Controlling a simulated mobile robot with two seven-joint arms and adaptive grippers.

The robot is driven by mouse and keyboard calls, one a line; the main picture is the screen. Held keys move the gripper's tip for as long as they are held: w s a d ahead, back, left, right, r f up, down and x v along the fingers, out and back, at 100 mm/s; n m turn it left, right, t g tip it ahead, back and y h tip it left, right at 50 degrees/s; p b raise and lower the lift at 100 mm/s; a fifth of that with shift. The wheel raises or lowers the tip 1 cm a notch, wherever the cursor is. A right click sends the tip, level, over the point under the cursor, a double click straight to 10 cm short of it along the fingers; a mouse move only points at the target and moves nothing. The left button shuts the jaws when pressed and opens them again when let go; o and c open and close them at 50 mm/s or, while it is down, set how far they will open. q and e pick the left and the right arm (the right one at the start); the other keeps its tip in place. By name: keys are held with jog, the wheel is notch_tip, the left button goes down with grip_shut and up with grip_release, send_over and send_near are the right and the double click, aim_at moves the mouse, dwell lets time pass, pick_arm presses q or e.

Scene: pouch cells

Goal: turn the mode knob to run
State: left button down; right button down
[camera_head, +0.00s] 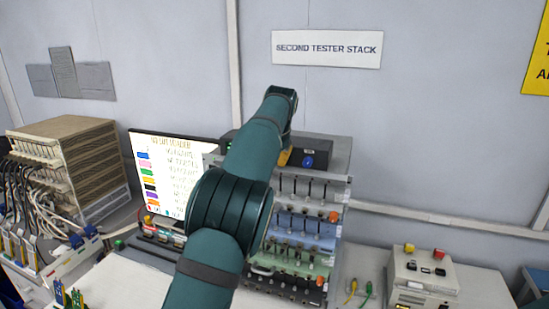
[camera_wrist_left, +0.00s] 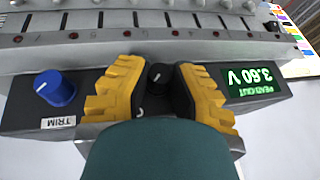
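The black knob with a small white mark (camera_wrist_left: 158,76) is on the dark front panel of the tester box (camera_wrist_left: 20,115), which appears upside down in the left wrist view. The yellow fingers of my left gripper (camera_wrist_left: 158,85) stand open on either side of this knob; whether either touches it is unclear. The panel lettering around the knob is mostly hidden by the gripper. In the head view, my left arm covers most of the tester box (camera_head: 338,147), and only a bit of yellow finger (camera_head: 284,158) shows. My right gripper is not in view.
A blue knob (camera_wrist_left: 55,88) labelled TRIM and a green readout (camera_wrist_left: 255,88) showing 3.60 V flank the black knob. A rack of cell trays (camera_head: 325,227) stands below the box. A lit screen (camera_head: 165,165) is to the left, a beige control box (camera_head: 425,270) to the right.

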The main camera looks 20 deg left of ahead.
pick_arm(q)
jog(key=shift+a+r+h+p, duration=0.15)
jog(key=shift+h+p, duration=0.25)
jog(key=shift+p, duration=0.6)
jog(key=shift+h+p, duration=0.3)
jog(key=shift+h, duration=0.1)
jog(key=shift+a+f+n+h, duration=0.15)
jog(key=shift+f+n+h, duration=0.25)
jog(key=shift+h, duration=1.4)
jog(key=c, duration=0.7)
grip_release()
jog(key=shift+c, duration=0.2)
jog(key=shift+r, duration=0.1)
jog(key=shift+r, duration=0.15)
